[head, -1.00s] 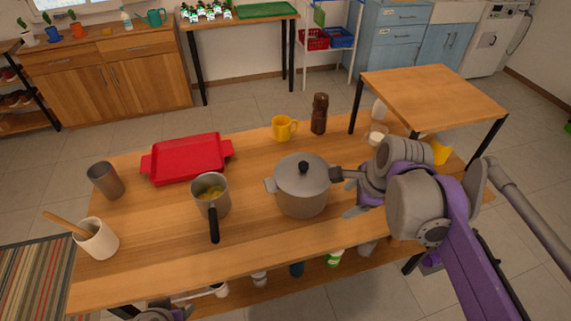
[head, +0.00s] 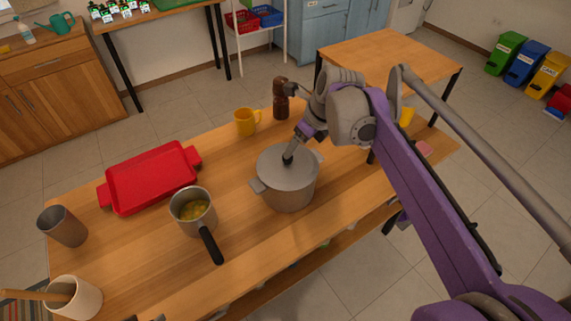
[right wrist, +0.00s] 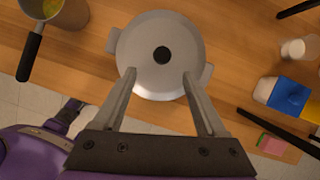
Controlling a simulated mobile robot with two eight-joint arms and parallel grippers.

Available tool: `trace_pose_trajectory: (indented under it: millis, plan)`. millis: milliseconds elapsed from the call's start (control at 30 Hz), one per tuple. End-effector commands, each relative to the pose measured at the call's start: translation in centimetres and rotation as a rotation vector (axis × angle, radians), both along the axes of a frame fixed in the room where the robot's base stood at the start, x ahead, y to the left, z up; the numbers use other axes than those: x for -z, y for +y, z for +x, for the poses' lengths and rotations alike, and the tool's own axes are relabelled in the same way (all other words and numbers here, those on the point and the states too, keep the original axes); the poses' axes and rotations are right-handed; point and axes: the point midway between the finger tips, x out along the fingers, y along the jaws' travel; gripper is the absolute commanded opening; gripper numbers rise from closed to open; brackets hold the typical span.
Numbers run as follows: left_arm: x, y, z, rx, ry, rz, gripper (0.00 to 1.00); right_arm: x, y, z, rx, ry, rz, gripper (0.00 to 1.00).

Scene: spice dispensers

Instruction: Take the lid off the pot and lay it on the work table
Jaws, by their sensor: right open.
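The grey pot (head: 290,190) stands on the wooden work table (head: 245,225) with its lid (head: 275,168) on. The lid has a black knob, seen from above in the right wrist view (right wrist: 162,55). My right gripper (head: 290,152) is over the lid, close to the knob, with its fingers pointing down. In the right wrist view its two fingers (right wrist: 159,75) are spread apart, on either side of the knob's line, with nothing between them. In the head view the gripper partly hides the knob. My left gripper is not in view.
A saucepan (head: 193,212) of yellow food stands left of the pot, its black handle towards the front. A red tray (head: 150,178), yellow mug (head: 246,122) and brown mill (head: 281,100) are behind. Bare table lies between the saucepan and pot.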

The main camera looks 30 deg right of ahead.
Motion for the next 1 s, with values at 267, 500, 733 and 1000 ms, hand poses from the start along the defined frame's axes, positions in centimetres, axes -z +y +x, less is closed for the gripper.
trace_pose_trajectory:
  millis: [267,500,733,1000]
  plan:
    - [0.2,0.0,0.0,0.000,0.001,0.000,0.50,2.3,0.3,1.1,-0.002,0.000,0.000,0.74]
    - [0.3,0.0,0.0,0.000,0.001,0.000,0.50,5.4,0.6,2.8,-0.004,0.000,0.000,0.74]
    - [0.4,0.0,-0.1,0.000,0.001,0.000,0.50,6.4,0.7,3.2,-0.002,0.000,-0.001,0.74]
    - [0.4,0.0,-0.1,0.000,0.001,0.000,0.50,6.3,0.7,3.2,-0.003,0.000,-0.001,0.49]
